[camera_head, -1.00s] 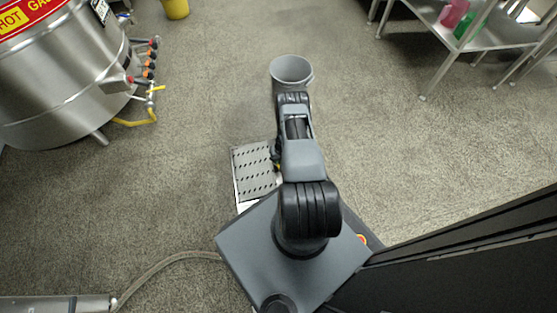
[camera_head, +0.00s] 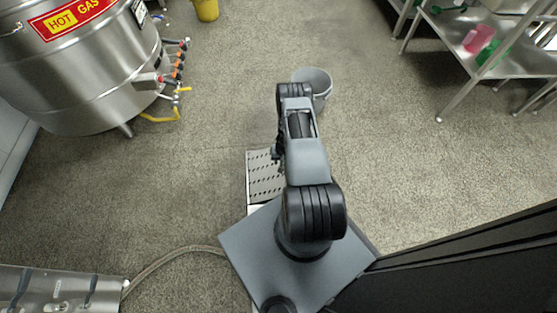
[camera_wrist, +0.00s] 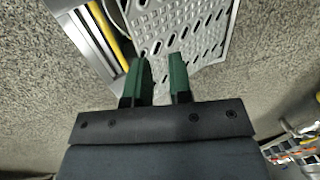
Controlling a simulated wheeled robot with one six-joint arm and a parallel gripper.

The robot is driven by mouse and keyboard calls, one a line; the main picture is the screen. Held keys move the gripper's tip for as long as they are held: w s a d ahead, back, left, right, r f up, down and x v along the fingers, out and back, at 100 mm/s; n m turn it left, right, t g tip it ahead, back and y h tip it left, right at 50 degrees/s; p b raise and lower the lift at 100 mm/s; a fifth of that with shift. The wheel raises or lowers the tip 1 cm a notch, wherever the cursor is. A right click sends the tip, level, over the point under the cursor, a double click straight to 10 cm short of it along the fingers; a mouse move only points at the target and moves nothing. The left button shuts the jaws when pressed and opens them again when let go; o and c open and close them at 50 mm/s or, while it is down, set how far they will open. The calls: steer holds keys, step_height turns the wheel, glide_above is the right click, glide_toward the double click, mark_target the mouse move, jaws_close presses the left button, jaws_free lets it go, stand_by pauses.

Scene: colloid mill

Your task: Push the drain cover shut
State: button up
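The drain cover (camera_head: 262,180) is a grey perforated metal plate on the floor, left of my arm in the head view. In the wrist view the cover (camera_wrist: 205,25) appears as a slotted plate, tilted relative to the metal drain frame (camera_wrist: 88,40), with a yellow strip between them. My gripper (camera_wrist: 160,68) has two green fingers with a gap between them, and nothing is clearly held. The fingers overlap the cover's near corner in that view; I cannot tell whether they touch it. In the head view my arm hides most of the gripper.
A grey bucket (camera_head: 318,82) stands beyond my arm. A large steel kettle (camera_head: 85,65) with valves and a yellow pipe (camera_head: 160,117) is at upper left. A steel shelf table (camera_head: 490,45) is at upper right. A hose (camera_head: 165,258) runs at lower left. Carpeted floor is open between.

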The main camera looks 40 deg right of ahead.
steer(key=shift+d+r, duration=0.1)
steer(key=shift+r, duration=0.05)
step_height(320, 180, up, 13)
steer(key=s+d+p, duration=0.1)
steer(key=d+p, duration=0.1)
steer(key=p, duration=0.3)
steer(key=shift+s+r, duration=0.15)
steer(key=shift+r, duration=0.05)
